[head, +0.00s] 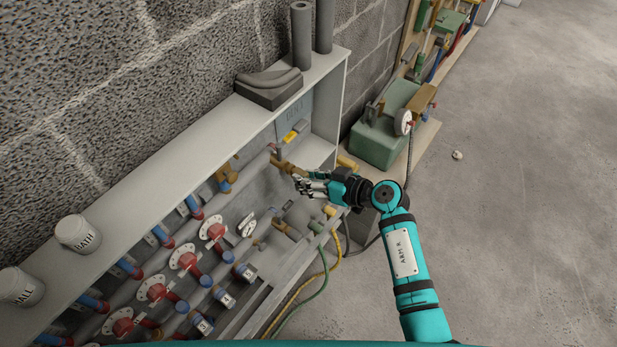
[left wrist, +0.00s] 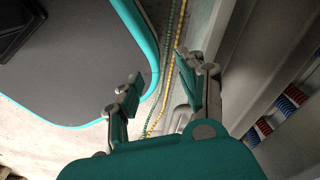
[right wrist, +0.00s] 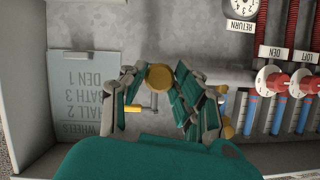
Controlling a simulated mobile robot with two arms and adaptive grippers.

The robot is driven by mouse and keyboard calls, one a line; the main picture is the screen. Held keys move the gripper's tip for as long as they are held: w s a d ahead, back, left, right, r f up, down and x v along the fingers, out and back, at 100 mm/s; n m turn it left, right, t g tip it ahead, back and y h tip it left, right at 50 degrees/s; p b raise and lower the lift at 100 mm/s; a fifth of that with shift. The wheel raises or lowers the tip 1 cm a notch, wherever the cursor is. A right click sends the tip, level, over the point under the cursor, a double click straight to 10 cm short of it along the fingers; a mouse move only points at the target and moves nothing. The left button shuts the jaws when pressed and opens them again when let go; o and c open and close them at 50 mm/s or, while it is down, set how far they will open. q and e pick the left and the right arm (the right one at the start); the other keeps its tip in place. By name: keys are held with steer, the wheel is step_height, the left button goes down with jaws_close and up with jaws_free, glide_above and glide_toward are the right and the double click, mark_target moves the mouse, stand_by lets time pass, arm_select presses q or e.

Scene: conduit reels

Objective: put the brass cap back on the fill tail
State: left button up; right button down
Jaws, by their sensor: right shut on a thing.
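My right gripper (head: 300,184) is inside the open cabinet near its right end, its fingers closed in. In the right wrist view (right wrist: 158,82) its fingertips are on either side of a round brass piece, seen end-on, which looks like the brass cap (right wrist: 159,76). In the head view a brass cylinder (head: 286,165) reaches up-left from the fingertips. I cannot tell where cap ends and fill tail begins, or whether the cap is seated; the fingers hide the join. My left gripper (left wrist: 158,90) is open and empty, beside the cabinet edge, and is out of the head view.
A yellow lever (right wrist: 132,108) sits close below the fingers. Red valves (head: 213,230) and pipes fill the cabinet to the left. Green and yellow hoses (head: 320,270) run below. The floor at right is mostly clear.

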steer(key=shift+p, duration=0.6)
steer(key=shift+w+a+p, duration=0.2)
steer(key=shift+p, duration=0.4)
stand_by(0.9)
steer(key=shift+p, duration=0.6)
stand_by(0.5)
steer(key=shift+w+a+r+p, duration=0.1)
steer(key=shift+a+p, duration=0.05)
steer(key=shift+p, duration=0.55)
stand_by(2.3)
steer(key=c, duration=0.9)
jaws_free()
steer(key=shift+a, duration=0.1)
steer(key=shift+d, duration=0.2)
steer(key=v, duration=1.1)
steer(key=shift+s+d, duration=0.25)
